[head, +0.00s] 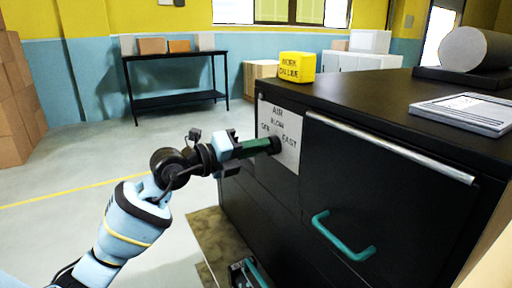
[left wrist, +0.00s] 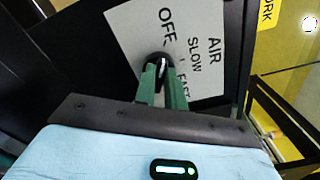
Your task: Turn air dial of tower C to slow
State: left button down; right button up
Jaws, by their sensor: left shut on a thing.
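A black air dial (head: 277,144) sits on a white label plate (head: 279,125) on the side of the dark cabinet (head: 380,185). The plate reads AIR, SLOW, OFF and FAST. My left gripper (head: 268,146) is shut on the dial, its green fingers on either side of the knob. In the left wrist view the dial (left wrist: 159,66) shows a pale mark, roughly upright in the picture on the OFF side. Fingers hide part of the dial, and I cannot tell exactly which word the mark faces. No letter C shows.
A yellow lettered block (head: 297,67) stands on the cabinet's corner. A teal handle (head: 343,237) and a long metal bar (head: 389,146) stick out from the front. A low wooden board (head: 209,231) lies at the cabinet's foot. Open floor lies behind my left arm.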

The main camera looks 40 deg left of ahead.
pick_arm(q)
jog(key=m, duration=0.4)
jog(key=m+b, duration=0.1)
jog(key=m, duration=0.6)
jog(key=shift+d+r+m, duration=0.1)
jog(key=shift+d+m, duration=0.15)
jog(key=shift+m, duration=0.05)
dwell(0.3)
jog(key=c, duration=1.5)
grip_release()
jog(key=shift+s, duration=0.1)
jog(key=shift+o, duration=0.2)
jog(key=shift+b, duration=0.3)
